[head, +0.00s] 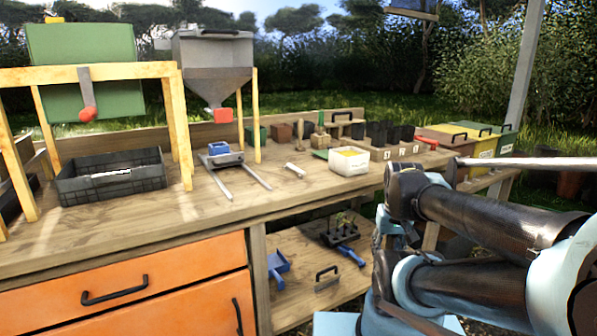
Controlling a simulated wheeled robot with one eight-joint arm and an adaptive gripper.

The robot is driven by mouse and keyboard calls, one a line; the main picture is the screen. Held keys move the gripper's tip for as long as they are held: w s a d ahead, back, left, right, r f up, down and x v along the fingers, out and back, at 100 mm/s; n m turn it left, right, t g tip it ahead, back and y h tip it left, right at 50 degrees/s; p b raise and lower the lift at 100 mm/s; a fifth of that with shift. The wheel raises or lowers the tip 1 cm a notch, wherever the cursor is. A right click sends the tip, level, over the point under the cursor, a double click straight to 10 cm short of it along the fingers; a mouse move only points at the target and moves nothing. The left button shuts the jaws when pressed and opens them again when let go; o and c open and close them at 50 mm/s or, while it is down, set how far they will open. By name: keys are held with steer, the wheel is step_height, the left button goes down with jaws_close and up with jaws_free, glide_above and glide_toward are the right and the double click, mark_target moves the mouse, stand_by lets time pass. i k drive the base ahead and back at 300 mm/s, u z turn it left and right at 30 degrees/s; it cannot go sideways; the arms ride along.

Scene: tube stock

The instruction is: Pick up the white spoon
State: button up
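No object is clearly recognisable as a white spoon. A small white piece (294,169) lies on the wooden bench, right of the metal rails; it is too small to identify surely. Another pale, thin item (111,174) shows at the black crate (70,192) on the left, and I cannot tell what it is. My dark and light-blue arm fills the lower right, in front of the bench's right end. My gripper's fingers cannot be made out in this view.
A white box (349,161) and several dark pots stand on the bench's right half. A hopper (212,65) and a green drum (82,50) rise on wooden frames. Orange drawers (120,297) are below. Lidded bins (478,140) stand right. The bench's front strip is clear.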

mark_target(301, 174)
steer(key=k, duration=1.3)
steer(key=u, duration=0.3)
steer(key=i, duration=0.85)
steer(key=z, duration=0.3)
